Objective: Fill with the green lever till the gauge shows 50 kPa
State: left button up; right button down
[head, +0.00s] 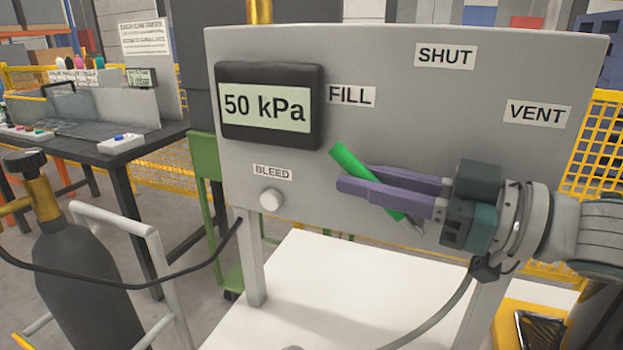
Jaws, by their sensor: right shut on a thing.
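The green lever (345,161) is on the front of the grey panel (480,110). It is tilted, with its upper end pointing up and left, toward the FILL label (351,96). My right gripper (345,178) comes in from the right and is shut on the lever, its purple fingers across the lever's middle. The gauge (266,108) at the panel's upper left reads 50 kPa. The SHUT label (446,56) is at the top and the VENT label (538,113) at the right. The lever's pivot is partly hidden by the gripper. My left gripper is not in view.
A white BLEED knob (271,200) is below the gauge. A white surface (330,285) lies under the panel. A dark gas cylinder (80,275) on a trolley stands at the left with a black hose. A dark workbench (150,140) and yellow fencing (598,150) are behind.

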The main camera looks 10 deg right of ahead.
aim_at(418, 222)
jog(key=s+d+t+y+b, duration=0.1)
jog(key=t+b, duration=0.1)
jog(key=b, duration=0.2)
jog(key=d+r+m+t+y+b, duration=0.1)
jog(key=t+y+b, duration=0.1)
jog(key=b, duration=0.3)
jog(key=s+d+t+y+b, duration=0.1)
jog(key=t+y+b, duration=0.1)
jog(key=b, duration=0.3)
jog(key=shift+s+d+r+m, duration=0.3)
jog(key=shift+d+r+m, duration=0.1)
jog(key=shift+s+d+r+m+t+y+b, duration=0.3)
jog(key=shift+d+t+y+b, duration=0.15)
jog(key=shift+t+b, duration=0.45)
jog(key=c, duration=0.8)
grip_release()
jog(key=shift+o, duration=0.2)
jog(key=shift+r, duration=0.1)
notch_tip(418, 222, up, 20)
jog(key=p, duration=0.4)
jog(key=shift+p, duration=0.4)
